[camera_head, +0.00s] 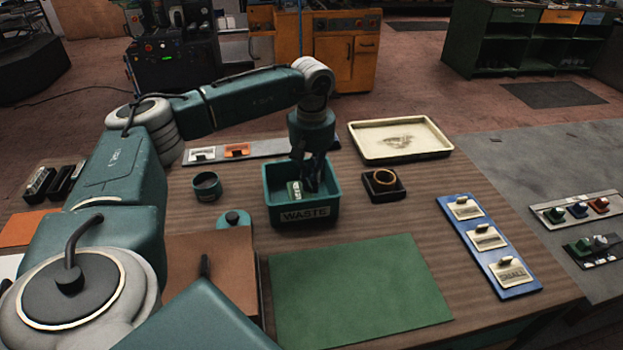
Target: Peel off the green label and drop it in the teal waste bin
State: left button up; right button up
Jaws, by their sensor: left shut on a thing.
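The teal waste bin (305,213), marked WASTE, stands near the middle of the wooden table. My left gripper (306,184) reaches down into the bin's opening from above. My right gripper is not in view.
A cream tray (399,139) and a dark holder with a brass ring (384,181) stand right of the bin. A round dark cup (207,186) stands left. A green mat (358,290) lies in front, and a blue board with tags (487,243) lies at right.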

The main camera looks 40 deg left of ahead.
pick_arm(q)
jog(key=o, duration=1.3)
jog(key=shift+r, duration=0.1)
jog(key=shift+r+p, duration=0.85)
jog(key=shift+r, duration=0.15)
jog(key=shift+r+p, duration=1.8)
jog(key=shift+r, duration=0.65)
